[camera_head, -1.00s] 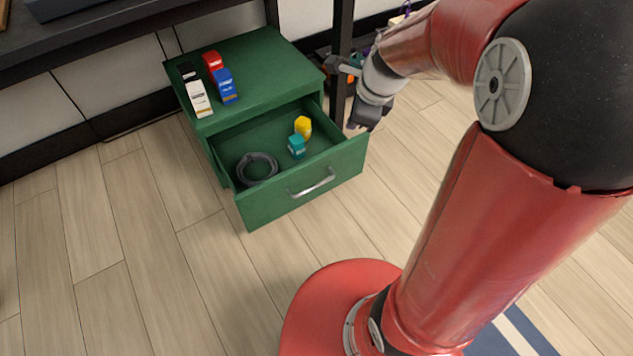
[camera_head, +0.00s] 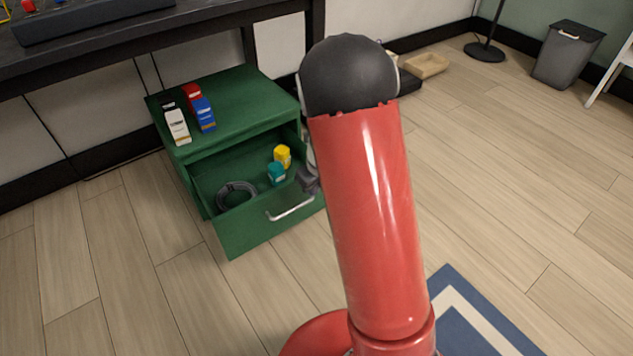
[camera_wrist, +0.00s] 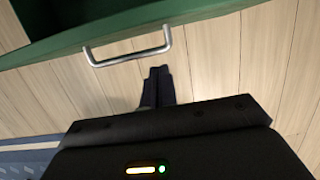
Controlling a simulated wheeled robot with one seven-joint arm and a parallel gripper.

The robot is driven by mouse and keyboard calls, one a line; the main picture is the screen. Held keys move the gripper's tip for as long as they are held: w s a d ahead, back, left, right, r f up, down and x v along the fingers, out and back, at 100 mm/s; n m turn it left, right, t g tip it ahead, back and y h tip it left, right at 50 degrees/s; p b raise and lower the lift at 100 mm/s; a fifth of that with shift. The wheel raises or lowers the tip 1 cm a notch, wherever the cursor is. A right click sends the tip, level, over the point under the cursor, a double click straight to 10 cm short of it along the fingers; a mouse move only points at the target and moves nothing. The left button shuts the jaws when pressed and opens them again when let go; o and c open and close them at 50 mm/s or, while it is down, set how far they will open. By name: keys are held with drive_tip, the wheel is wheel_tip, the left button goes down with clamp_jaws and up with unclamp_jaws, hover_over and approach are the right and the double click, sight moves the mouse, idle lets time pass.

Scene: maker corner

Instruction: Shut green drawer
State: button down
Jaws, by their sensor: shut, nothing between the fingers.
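The green drawer (camera_head: 243,235) is pulled out of the green cabinet (camera_head: 235,98). Its silver bar handle (camera_head: 290,209) is on the front face. In the drawer are a dark coil (camera_head: 236,192), a teal item (camera_head: 276,173) and a yellow item (camera_head: 283,156). My gripper (camera_head: 309,181) is at the drawer's right end, partly hidden behind my red arm. In the wrist view my gripper (camera_wrist: 159,72) is shut and empty, its tips just below the handle (camera_wrist: 128,54) in the picture. The drawer front (camera_wrist: 110,30) runs across the top there. I cannot tell whether the tips touch anything.
Small black-white, red and blue boxes (camera_head: 204,115) stand on the cabinet top. A dark desk (camera_head: 140,25) is behind it. A grey bin (camera_head: 567,55) and a shallow tan tray (camera_head: 425,66) are at the back right. The wood floor in front of the drawer is clear.

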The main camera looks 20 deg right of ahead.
drive_tip(key=shift+w+a+f, duration=0.1)
drive_tip(key=shift+w+a, duration=0.1)
drive_tip(key=shift+w, duration=0.45)
drive_tip(key=shift+w+a, duration=0.2)
drive_tip(key=shift+w, duration=0.45)
drive_tip(key=shift+w+a+f, duration=0.1)
drive_tip(key=shift+w+a, duration=0.1)
drive_tip(key=shift+w, duration=0.45)
drive_tip(key=shift+w+r, duration=0.1)
